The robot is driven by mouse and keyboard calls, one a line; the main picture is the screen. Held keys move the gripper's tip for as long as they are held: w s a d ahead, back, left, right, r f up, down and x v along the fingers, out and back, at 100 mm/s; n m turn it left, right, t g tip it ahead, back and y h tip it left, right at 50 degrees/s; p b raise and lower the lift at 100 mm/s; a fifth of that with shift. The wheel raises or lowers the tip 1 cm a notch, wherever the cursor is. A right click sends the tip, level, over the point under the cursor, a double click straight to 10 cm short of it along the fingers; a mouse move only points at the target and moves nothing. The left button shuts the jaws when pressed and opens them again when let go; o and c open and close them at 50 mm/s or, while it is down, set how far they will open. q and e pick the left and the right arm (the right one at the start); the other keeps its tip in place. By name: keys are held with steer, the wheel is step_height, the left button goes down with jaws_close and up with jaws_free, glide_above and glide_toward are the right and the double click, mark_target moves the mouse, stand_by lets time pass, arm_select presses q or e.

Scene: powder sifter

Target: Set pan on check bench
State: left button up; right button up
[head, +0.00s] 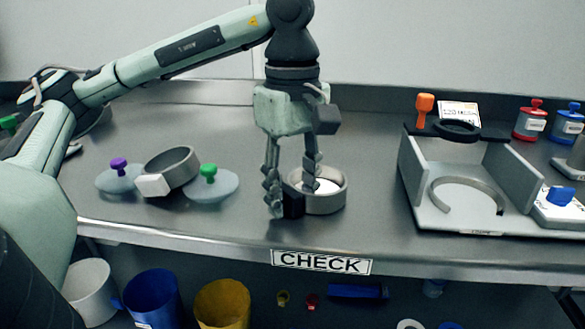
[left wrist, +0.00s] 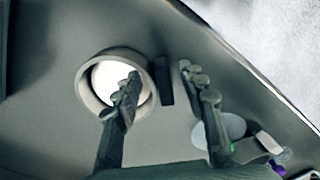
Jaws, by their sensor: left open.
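The pan (head: 328,206) is a round grey metal dish with a white bottom and a dark block-like handle (head: 293,204) on its left side. It sits upright on the steel bench (head: 380,225), behind the CHECK label (head: 321,262). My left gripper (head: 293,194) points down at it with fingers apart, one inside the ring and one beyond the handle. In the left wrist view the pan (left wrist: 84,90) and handle (left wrist: 164,82) show, the handle lying between the fingers (left wrist: 160,74). Whether a finger touches is unclear. My right gripper is not in view.
A grey ring (head: 185,163) with a white block and discs with purple (head: 119,166) and green (head: 208,172) knobs lie left. A sifter stand (head: 415,185) stands right, with red (head: 530,122) and blue (head: 566,124) jars behind. Bins (head: 222,303) sit below.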

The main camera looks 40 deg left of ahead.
arm_select(q)
step_height(320, 180, up, 2)
steer(key=shift+r, duration=0.1)
step_height(320, 180, up, 4)
steer(key=shift+r+p, duration=0.2)
steer(key=shift+p, duration=0.25)
steer(key=shift+r+p, duration=1)
steer(key=shift+r, duration=1.8)
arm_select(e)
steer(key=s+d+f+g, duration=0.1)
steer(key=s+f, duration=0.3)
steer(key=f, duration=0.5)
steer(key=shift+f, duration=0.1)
arm_select(q)
steer(key=shift+s+d, duration=0.1)
